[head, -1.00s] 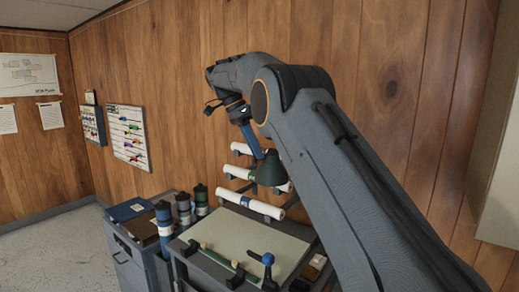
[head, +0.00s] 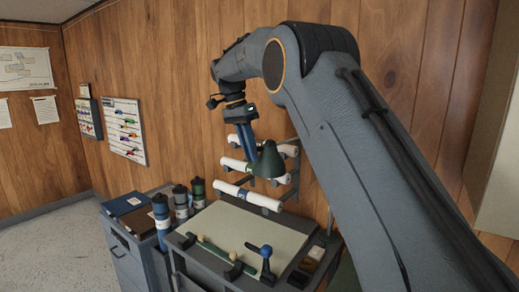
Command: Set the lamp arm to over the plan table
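The lamp's dark green cone shade (head: 268,162) hangs in front of the wall rack, above the back edge of the plan table (head: 268,226). The rest of the lamp arm is hidden or cannot be told apart behind my arm. My gripper (head: 248,152) points down with its long blue fingers just left of the shade. Whether the fingers touch the lamp, and whether they are open or shut, cannot be told. The table has a pale top with a green straightedge (head: 214,250) and a blue-knobbed item (head: 266,262) along its front.
White paper rolls (head: 245,197) sit in the wall rack behind the shade. Several dark tubes (head: 181,203) and a blue-topped cabinet (head: 125,205) stand left of the table. A pale cabinet (head: 500,190) is at the far right. Open floor (head: 45,200) lies at far left.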

